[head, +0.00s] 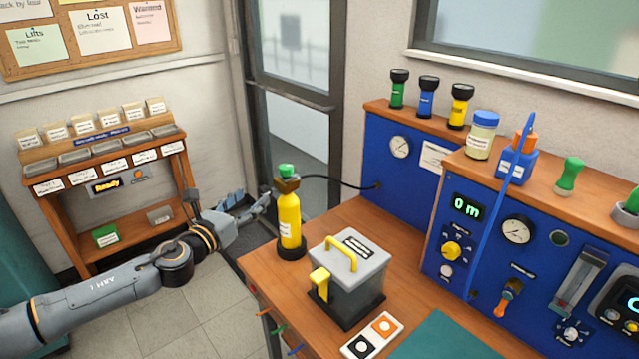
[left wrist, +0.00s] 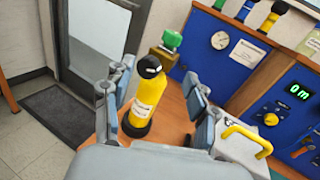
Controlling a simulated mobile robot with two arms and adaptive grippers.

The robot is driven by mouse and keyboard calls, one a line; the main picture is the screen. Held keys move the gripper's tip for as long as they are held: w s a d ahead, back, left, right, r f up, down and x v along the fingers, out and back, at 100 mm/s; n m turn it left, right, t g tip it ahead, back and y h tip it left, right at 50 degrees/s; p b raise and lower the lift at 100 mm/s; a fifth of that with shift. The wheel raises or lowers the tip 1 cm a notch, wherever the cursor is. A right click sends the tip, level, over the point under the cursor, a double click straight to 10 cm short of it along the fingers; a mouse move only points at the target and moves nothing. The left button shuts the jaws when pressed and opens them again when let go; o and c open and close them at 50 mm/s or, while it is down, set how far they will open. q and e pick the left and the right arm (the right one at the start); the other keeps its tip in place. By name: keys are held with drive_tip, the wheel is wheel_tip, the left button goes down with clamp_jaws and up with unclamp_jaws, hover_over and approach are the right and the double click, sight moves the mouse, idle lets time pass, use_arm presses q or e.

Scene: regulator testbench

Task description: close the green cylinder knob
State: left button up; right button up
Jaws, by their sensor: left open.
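A yellow cylinder (head: 290,221) stands upright near the left edge of the wooden bench, with a brass-brown valve and a green knob (head: 286,170) on top. A thin black hose runs from the valve to the blue panel. In the left wrist view the cylinder (left wrist: 150,103) shows between my fingers, and the green knob (left wrist: 172,40) shows above and beyond them. My left gripper (head: 257,205) is open, just left of the cylinder and lower than the knob. No grip on the knob shows. My right gripper is not in view.
A grey box (head: 363,272) with a yellow handle stands on the bench (head: 275,287) right of the cylinder. Blue panels (head: 403,180) with gauges stand behind, bearing green, blue and yellow black-topped items. A shelf rack (head: 70,205) stands far left.

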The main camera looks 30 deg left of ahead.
sight(282, 174)
use_arm(q)
drive_tip(key=shift+m+h, duration=0.4)
drive_tip(key=shift+m, duration=0.2)
drive_tip(key=w+p, duration=0.1)
drive_tip(key=w, duration=0.3)
drive_tip(key=w+d+r+p, duration=0.1)
drive_tip(key=w, duration=0.4)
drive_tip(key=w+p, duration=0.1)
drive_tip(key=w, duration=0.3)
drive_tip(key=shift+w+d+r+p, duration=0.15)
drive_tip(key=shift+w+d+p, duration=0.1)
drive_tip(key=shift+p, duration=0.15)
drive_tip(key=shift+w, duration=0.3)
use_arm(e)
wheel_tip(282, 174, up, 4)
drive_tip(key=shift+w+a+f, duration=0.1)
use_arm(q)
drive_tip(key=c, duration=1.2)
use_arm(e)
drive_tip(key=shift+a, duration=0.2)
